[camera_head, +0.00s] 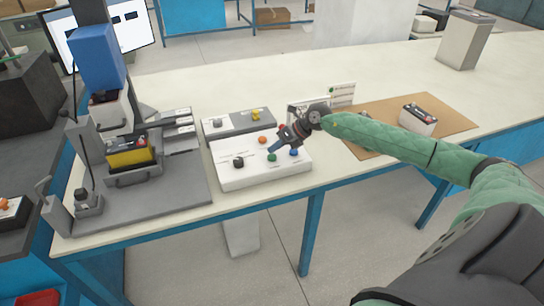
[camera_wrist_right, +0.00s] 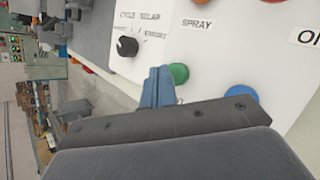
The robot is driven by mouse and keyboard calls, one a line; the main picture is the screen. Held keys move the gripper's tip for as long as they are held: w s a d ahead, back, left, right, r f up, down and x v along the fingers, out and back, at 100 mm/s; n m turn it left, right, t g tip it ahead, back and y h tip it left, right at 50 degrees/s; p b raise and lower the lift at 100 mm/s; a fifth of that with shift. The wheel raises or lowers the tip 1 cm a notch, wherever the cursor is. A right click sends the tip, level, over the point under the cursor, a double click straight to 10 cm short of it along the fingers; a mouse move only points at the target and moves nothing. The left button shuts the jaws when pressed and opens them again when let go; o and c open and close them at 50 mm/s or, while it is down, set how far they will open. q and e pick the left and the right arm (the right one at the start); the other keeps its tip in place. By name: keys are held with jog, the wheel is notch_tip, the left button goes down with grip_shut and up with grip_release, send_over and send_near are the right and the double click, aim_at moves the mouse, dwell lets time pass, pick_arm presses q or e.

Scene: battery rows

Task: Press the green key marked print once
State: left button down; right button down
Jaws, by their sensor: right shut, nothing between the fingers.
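The green key (camera_head: 272,157) sits on the sloped white control box (camera_head: 240,180) on the bench. It also shows in the right wrist view (camera_wrist_right: 179,73), partly behind the fingers; no print marking is readable. My right gripper (camera_head: 273,149) is shut and empty, its blue fingertips pointing down just behind the green key. In the right wrist view the closed blue fingers (camera_wrist_right: 158,85) are right beside the key and overlap its edge. I cannot tell if they touch it. My left gripper is not in view.
Near the green key are a blue key (camera_head: 294,152), an orange key (camera_head: 262,140) labelled spray, and a black knob (camera_head: 238,162). A grey box (camera_head: 240,122) stands behind.

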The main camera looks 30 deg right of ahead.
aim_at(275, 156)
jog(key=shift+f, duration=0.15)
dwell(0.8)
jog(key=shift+f+b, duration=0.25)
jog(key=shift+b, duration=0.15)
jog(key=shift+f+b, duration=0.35)
jog(key=shift+f, duration=0.2)
dwell(0.7)
jog(key=shift+r, duration=0.2)
jog(key=shift+r+p, duration=0.35)
jog(key=shift+r, duration=0.4)
jog(key=shift+r, duration=0.1)
jog(key=shift+r+p, duration=0.85)
jog(key=shift+r, duration=1.6)
